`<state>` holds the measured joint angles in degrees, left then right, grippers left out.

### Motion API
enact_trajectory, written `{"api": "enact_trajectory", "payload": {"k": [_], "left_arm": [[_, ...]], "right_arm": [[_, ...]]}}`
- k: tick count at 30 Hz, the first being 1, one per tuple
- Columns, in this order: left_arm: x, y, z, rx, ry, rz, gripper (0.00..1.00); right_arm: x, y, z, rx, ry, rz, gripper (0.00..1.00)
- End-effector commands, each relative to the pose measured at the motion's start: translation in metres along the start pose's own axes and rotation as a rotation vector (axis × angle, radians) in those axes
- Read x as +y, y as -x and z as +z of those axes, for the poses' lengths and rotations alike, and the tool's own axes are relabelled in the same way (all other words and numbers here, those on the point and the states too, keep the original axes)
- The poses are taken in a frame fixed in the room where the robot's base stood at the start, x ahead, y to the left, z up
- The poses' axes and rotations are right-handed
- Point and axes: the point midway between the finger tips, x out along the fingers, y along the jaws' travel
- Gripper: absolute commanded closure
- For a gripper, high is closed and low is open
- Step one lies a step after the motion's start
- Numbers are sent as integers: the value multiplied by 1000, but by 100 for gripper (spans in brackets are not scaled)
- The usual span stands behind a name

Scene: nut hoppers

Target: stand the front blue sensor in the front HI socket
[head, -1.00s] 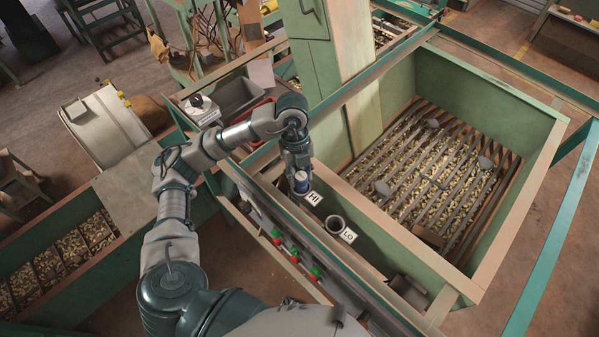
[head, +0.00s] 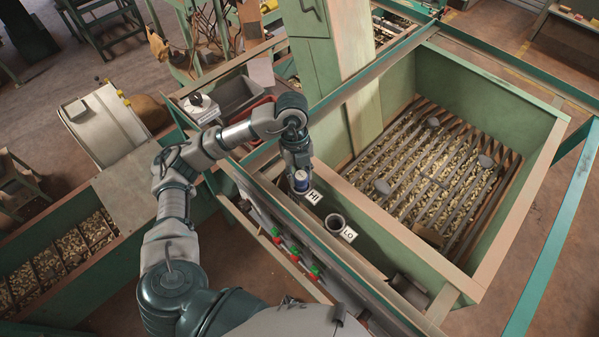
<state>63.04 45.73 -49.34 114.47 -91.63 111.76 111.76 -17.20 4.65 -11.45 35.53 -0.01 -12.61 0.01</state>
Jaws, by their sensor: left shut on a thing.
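My left gripper (head: 300,172) is shut on the blue sensor (head: 301,184), which has a pale top part and a blue body and points down. The sensor is at the HI socket, beside the white HI label (head: 314,197). The gripper and sensor cover the socket, so I cannot tell how deep the sensor sits. The LO socket (head: 336,223) is a dark, empty-looking round cup beside the LO label (head: 348,234). My right gripper is not in view.
A green hopper (head: 490,95) with a slatted grate over nuts stands on the right. A green post (head: 335,50) rises behind my arm. A panel with red and green buttons (head: 296,254) runs along the front. A grey bin (head: 236,95) stands behind.

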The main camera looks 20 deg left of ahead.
Motion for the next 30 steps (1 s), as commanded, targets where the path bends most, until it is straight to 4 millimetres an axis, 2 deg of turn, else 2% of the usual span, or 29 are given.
{"api": "enact_trajectory", "payload": {"k": [6,7,8,20,30], "left_arm": [[0,-5,1,0,0,0,100],[0,-5,1,0,0,0,61],[0,-5,1,0,0,0,53],[0,-1,1,0,0,0,52],[0,29,0,0,0,0,52]], "right_arm": [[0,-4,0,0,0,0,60],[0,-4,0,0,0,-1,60],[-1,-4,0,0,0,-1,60],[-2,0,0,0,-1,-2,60],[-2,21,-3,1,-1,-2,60]]}}
